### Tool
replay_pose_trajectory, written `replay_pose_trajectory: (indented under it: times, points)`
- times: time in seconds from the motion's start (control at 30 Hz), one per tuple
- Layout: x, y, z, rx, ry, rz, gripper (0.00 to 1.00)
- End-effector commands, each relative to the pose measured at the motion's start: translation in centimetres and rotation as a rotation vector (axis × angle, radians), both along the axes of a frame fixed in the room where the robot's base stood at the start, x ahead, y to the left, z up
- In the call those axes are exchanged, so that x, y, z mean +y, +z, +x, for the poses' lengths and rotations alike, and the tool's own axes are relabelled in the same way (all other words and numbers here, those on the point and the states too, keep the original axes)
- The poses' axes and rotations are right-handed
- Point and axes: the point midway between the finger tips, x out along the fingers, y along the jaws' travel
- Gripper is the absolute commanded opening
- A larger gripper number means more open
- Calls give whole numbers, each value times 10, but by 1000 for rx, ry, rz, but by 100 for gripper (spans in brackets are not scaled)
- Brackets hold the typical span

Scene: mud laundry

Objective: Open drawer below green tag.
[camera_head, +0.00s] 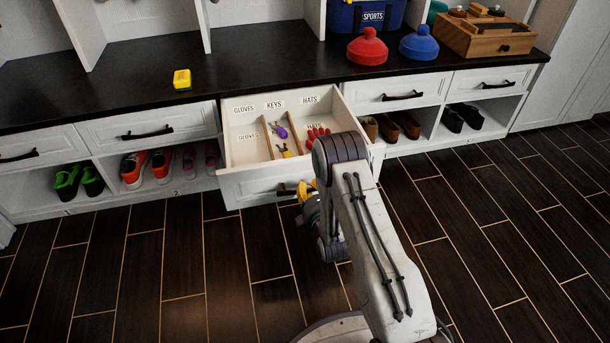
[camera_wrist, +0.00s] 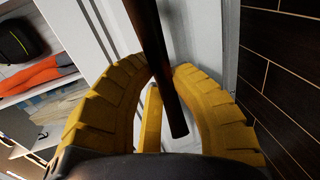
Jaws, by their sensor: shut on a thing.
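The middle drawer (camera_head: 235,157) stands pulled out from the white bench, showing compartments labelled gloves, keys and hats. My gripper (camera_head: 306,190) is at its front, largely hidden behind my arm. In the wrist view, my gripper's yellow fingers (camera_wrist: 162,78) are curled around the dark drawer handle (camera_wrist: 152,30), shut on it. The handle's left end also shows in the head view (camera_head: 285,192). A yellow block or tag (camera_head: 182,79) lies on the dark bench top above and left of the drawer. I cannot make out a green tag.
Inside the drawer are a purple item (camera_head: 281,132), a yellow item (camera_head: 286,151) and a red glove (camera_head: 318,134). Shut drawers flank it, with shoes (camera_head: 149,167) in cubbies below. Red (camera_head: 367,48) and blue (camera_head: 419,47) lidded things stand on top. The wooden floor is clear.

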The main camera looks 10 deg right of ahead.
Motion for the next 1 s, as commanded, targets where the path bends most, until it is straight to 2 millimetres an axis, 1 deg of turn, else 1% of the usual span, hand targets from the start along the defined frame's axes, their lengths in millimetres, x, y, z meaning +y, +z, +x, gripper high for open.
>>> replay_pose_trajectory:
  times: [0.03, 0.2, 0.5, 0.53, 0.6, 0.83, 1.0]
  points:
    - [0, 0, -5, 2, 0, 0, 0]
    - [0, 0, -11, -1, 0, 0, 0]
    - [0, 0, -12, -2, 0, 0, 0]
    - [0, 0, -12, -2, 0, 0, 18]
    - [0, 0, -11, -2, 0, 0, 24]
    - [0, 0, -11, -2, 0, 0, 45]
    - [0, 0, -11, -2, 0, 0, 45]
